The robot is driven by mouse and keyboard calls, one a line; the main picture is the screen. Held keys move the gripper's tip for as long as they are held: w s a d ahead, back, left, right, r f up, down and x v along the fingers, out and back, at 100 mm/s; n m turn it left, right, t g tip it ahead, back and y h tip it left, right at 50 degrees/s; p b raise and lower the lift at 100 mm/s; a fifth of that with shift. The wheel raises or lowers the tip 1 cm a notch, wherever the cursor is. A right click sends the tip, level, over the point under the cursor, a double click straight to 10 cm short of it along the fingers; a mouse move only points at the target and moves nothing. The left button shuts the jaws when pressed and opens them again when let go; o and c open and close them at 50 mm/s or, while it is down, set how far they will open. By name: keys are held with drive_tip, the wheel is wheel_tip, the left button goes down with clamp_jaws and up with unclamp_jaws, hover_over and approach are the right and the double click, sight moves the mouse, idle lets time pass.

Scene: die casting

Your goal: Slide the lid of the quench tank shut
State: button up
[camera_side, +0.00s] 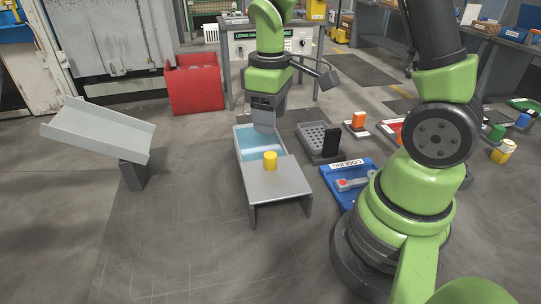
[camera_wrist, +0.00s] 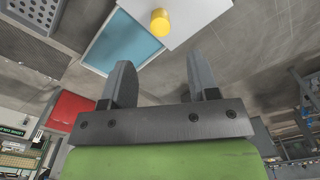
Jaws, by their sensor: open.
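The quench tank (camera_side: 243,151) is a pale grey box with light blue water inside, in the middle of the side view. Its flat grey lid (camera_side: 275,184) lies toward the camera, leaving the water at the far part uncovered. A yellow knob (camera_side: 270,159) stands upright near the lid's tank-side edge. In the wrist view the knob (camera_wrist: 160,22), part of the lid (camera_wrist: 190,12) and the blue water (camera_wrist: 122,42) show at the top. My gripper (camera_wrist: 165,82) is open and empty, its fingers apart from the knob. In the side view my gripper (camera_side: 264,125) is above the tank's far part, fingertips partly unclear.
A grey sloped chute (camera_side: 98,130) stands at left. A grey perforated tray (camera_side: 318,142) with a black block (camera_side: 331,143) lies right of the tank. A blue tray (camera_side: 347,178) holds a tool. A red bin (camera_side: 194,88) stands behind. Floor at front left is clear.

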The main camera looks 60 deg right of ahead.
sight(270, 155)
wheel_tip(270, 155, down, 10)
drive_tip(key=shift+r, duration=0.1)
idle(0.4)
clamp_jaws()
